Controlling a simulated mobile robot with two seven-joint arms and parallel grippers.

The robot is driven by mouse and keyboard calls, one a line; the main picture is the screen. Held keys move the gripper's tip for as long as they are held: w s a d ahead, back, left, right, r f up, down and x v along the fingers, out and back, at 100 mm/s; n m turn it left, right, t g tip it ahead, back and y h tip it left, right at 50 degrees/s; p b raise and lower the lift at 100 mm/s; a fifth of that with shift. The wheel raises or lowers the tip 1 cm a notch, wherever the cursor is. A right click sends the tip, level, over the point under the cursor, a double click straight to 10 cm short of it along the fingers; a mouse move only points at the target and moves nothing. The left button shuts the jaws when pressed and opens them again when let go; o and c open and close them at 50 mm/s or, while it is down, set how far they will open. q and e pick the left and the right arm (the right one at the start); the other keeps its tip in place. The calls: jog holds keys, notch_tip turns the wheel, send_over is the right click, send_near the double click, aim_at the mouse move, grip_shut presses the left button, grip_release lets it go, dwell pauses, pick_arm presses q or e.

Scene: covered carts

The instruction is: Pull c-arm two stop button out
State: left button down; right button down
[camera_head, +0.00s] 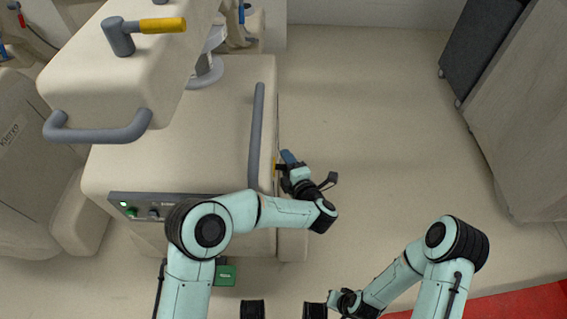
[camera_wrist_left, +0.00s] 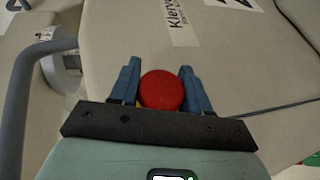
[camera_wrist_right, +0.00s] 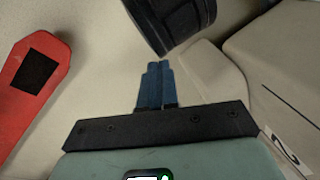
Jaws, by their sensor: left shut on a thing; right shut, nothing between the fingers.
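The stop button (camera_wrist_left: 162,90) is a round red knob on the side of a cream covered cart, with a little yellow beside it in the left wrist view. My left gripper (camera_wrist_left: 160,82) has its blue fingers on either side of the button and is shut on it. In the head view my left gripper (camera_head: 288,158) is at the right side of the cart (camera_head: 185,165), by a small yellow part; the red knob is hidden there. My right gripper (camera_wrist_right: 158,66) is shut and empty, with its fingertips together, low in front of the cart.
A grey rail (camera_head: 256,135) runs along the cart's right edge, close to my left gripper. A control panel (camera_head: 150,210) with a green light is on its front. Grey floor (camera_head: 380,120) lies open to the right, before a cabinet (camera_head: 520,110). A red patch (camera_head: 520,300) is at lower right.

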pick_arm(q)
jog(key=shift+d, duration=0.55)
jog(key=c, duration=0.6)
grip_release()
pick_arm(e)
jog(key=shift+d, duration=0.1)
pick_arm(q)
jog(key=p+v, duration=0.1)
jog(key=v, duration=1.2)
jog(key=shift+s+p, duration=0.25)
jog(key=shift+p, duration=0.15)
pick_arm(e)
jog(key=s+r, duration=0.1)
jog(key=s+a+r, duration=0.1)
jog(key=shift+s+a+g, duration=0.2)
jog(key=shift+s+g, duration=0.15)
jog(key=shift+g, duration=0.05)
